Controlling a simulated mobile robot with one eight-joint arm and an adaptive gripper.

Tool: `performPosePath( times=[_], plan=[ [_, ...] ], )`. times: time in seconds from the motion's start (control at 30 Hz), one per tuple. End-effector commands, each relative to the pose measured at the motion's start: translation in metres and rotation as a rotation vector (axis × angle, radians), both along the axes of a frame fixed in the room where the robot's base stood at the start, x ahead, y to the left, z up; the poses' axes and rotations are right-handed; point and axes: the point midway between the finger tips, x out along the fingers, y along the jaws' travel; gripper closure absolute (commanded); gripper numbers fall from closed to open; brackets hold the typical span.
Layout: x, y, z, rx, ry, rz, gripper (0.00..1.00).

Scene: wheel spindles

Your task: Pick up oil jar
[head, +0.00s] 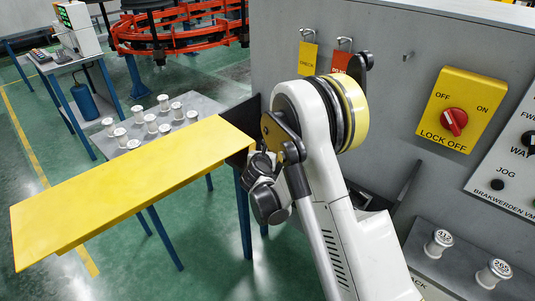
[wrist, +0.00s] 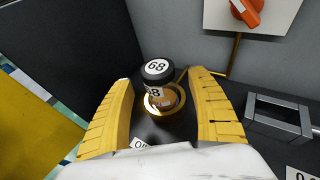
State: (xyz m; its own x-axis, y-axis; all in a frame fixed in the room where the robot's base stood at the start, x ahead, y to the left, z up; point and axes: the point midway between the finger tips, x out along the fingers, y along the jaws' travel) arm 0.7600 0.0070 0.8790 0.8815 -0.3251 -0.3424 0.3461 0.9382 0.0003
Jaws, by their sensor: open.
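The oil jar (wrist: 160,94) shows in the wrist view, with a black lid marked 68 and an amber body with a partly visible label. A yellow ring shows around its lower part. My gripper (wrist: 160,76) is open, with one yellow finger left of the jar and one right of it. Gaps show between the jar and both fingers. In the head view my arm blocks the place of the jar, and neither the jar nor the fingers can be made out there.
A grey wall (wrist: 215,55) stands behind the jar. A grey metal bracket (wrist: 282,104) lies right of my gripper. In the head view a long yellow panel (head: 120,185) extends left of my arm, and a yellow lock-off switch (head: 462,108) is on the wall at right.

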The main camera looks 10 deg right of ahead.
Motion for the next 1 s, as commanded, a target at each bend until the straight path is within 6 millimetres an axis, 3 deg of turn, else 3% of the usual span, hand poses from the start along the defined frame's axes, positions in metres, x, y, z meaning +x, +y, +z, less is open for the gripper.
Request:
performPosePath(
  times=[0.13, 0.4, 0.47, 0.6, 0.63, 1.0],
  plan=[
    [0.017, -0.007, -0.009, 0.001, 0.000, -0.001, 0.32],
    [0.020, -0.008, -0.008, 0.000, 0.000, 0.000, 0.32],
    [0.020, -0.008, -0.008, 0.000, 0.000, 0.000, 0.46],
    [0.020, -0.007, -0.008, 0.000, 0.000, 0.000, 0.89],
    [0.020, -0.007, -0.008, 0.000, 0.000, 0.000, 0.93],
    [0.020, -0.007, -0.006, 0.000, 0.000, 0.000, 0.93]
  ],
)
